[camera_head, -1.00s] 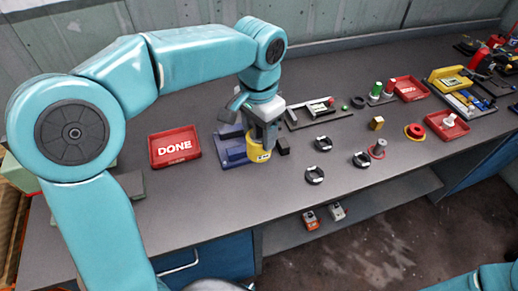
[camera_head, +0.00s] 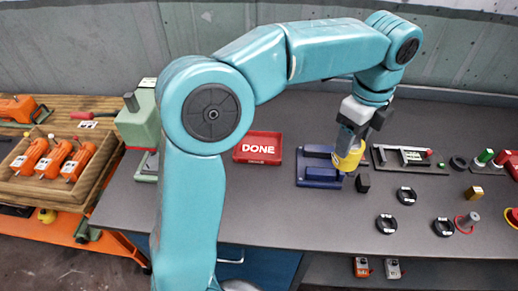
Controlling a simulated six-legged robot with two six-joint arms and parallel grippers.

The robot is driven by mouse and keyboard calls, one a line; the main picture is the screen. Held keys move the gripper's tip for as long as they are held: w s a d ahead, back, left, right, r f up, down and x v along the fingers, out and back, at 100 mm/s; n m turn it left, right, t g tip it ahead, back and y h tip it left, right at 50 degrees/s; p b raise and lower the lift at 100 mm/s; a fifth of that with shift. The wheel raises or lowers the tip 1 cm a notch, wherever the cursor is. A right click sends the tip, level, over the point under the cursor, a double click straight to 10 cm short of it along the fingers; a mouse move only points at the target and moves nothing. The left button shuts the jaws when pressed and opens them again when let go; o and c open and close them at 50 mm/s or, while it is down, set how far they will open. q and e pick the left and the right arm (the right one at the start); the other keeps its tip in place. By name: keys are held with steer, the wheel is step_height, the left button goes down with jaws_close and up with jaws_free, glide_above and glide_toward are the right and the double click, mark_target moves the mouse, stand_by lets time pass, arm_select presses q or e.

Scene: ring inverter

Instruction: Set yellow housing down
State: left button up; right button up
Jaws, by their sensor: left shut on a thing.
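The yellow housing (camera_head: 349,160) is a short round part at the right side of the blue fixture (camera_head: 318,181). My left gripper (camera_head: 351,144) comes down over it from above and is shut on it. The fingers hide the housing's upper part. I cannot tell whether its underside touches the fixture or the table. My right gripper is not in view.
A black block (camera_head: 363,183) stands close to the housing on the right. The red DONE tray (camera_head: 258,147) lies to the left. Black rings (camera_head: 406,195) lie to the right. The grey tabletop in front of the fixture is clear.

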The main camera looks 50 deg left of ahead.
arm_select(q)
steer(key=w+a+r+m, duration=0.1)
steer(key=w+a+m, duration=0.1)
steer(key=a+m, duration=0.8)
steer(key=s+a+f+n+p, duration=0.1)
steer(key=s+a+n, duration=0.2)
steer(key=a, duration=0.6)
steer(key=s+a+f+n, duration=0.2)
steer(key=a, duration=0.7)
steer(key=shift+n, duration=0.3)
steer(key=f, duration=2)
steer(key=shift+s+a+f, duration=0.1)
steer(key=shift+s, duration=0.2)
steer(key=o, duration=1.3)
steer(key=shift+f, duration=0.15)
steer(key=shift+c, duration=0.2)
